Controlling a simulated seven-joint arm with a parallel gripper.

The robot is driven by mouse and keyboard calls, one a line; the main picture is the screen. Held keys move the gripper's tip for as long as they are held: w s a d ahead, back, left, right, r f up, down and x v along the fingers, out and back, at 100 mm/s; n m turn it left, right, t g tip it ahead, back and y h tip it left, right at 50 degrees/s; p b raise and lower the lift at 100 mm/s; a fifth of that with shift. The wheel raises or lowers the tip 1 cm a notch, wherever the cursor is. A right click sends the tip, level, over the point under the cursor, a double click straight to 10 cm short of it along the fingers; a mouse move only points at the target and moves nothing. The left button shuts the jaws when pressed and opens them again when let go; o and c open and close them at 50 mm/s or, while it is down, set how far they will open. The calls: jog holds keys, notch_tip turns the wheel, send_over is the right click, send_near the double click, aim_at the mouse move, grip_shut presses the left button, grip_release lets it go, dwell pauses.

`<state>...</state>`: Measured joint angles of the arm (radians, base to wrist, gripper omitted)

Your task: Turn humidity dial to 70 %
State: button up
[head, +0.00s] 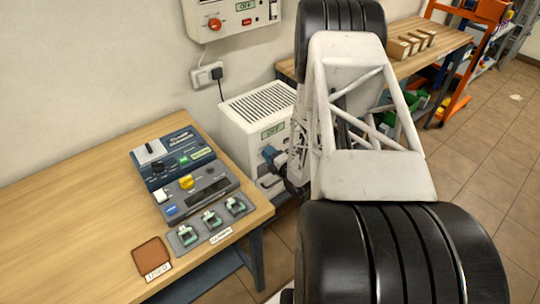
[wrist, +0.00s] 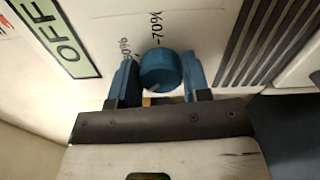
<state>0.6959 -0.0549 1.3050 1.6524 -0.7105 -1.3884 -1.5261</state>
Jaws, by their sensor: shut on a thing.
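The humidity dial (wrist: 158,68) is a round blue knob on a white panel (wrist: 205,25). A "70%" mark (wrist: 156,35) stands above it, and another percent mark (wrist: 125,48), hard to read, lies to its upper left. A small pale line shows on the lower part of the dial. My gripper (wrist: 160,78) is shut on the dial, one blue finger on each side. In the head view my gripper (head: 277,165) is at the front of the white humidity unit (head: 240,140), and the dial is hidden there.
A display reading "OFF" (wrist: 65,35) is left of the dial, and a dark slotted grille (wrist: 265,45) is right. A wooden workbench (head: 70,210) with a blue-grey device (head: 175,155) stands left of the unit. A wall box with a red knob (head: 215,23) hangs above.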

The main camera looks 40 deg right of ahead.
jog(key=m, duration=2.5)
jog(key=shift+a+f+m, duration=0.2)
jog(key=shift+a+m, duration=0.1)
jog(key=o, duration=0.9)
jog(key=shift+s, duration=3.95)
